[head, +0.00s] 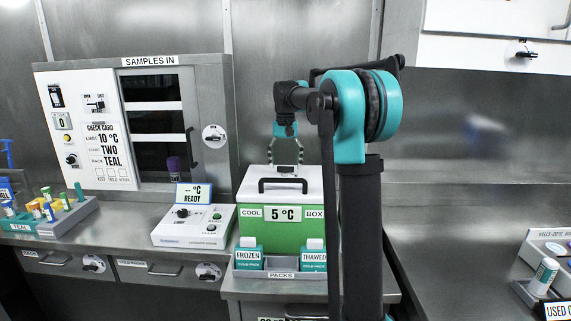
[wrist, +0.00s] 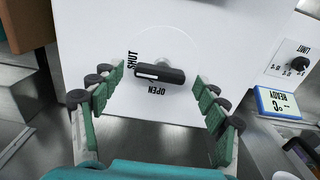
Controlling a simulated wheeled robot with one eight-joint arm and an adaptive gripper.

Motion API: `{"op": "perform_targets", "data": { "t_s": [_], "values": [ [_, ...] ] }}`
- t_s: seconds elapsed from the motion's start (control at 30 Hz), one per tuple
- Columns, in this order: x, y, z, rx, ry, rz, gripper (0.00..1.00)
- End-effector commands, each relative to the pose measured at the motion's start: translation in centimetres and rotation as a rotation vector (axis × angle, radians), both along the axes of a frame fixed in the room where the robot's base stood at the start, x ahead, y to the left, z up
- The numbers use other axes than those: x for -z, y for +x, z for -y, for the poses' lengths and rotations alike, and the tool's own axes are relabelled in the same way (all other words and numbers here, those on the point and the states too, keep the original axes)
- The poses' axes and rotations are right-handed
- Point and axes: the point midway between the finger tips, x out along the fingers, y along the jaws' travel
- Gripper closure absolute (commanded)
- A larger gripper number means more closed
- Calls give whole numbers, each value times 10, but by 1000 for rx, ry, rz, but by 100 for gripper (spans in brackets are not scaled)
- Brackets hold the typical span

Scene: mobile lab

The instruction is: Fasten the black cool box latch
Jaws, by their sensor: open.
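The cool box (head: 282,228) is green with a white lid (head: 312,180), which looks closed, and a dark carry handle in front. The black latch (wrist: 160,74) is a short bar on a white face in the wrist view. Its white-marked left end lies close to the word SHUT; the word OPEN is printed below the bar. My gripper (head: 286,152) hangs over the rear of the lid, fingers pointing down. In the wrist view my gripper (wrist: 153,105) is open and empty, with one finger on each side of the latch and visible gaps.
A white reader (head: 193,224) stands left of the box. Frozen (head: 249,258) and thawed (head: 314,260) packs stand in a tray before it. The samples cabinet (head: 202,100) is behind left.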

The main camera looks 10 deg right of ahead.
Motion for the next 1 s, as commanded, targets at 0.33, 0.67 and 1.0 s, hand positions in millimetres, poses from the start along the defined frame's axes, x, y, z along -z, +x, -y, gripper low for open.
{"op": "perform_targets", "data": {
  "t_s": [0.33,0.67,1.0],
  "values": [
    [-48,0,0,0,0,0,26],
    [-106,0,0,0,0,0,26],
    [-120,0,0,0,0,0,26]
  ]
}}
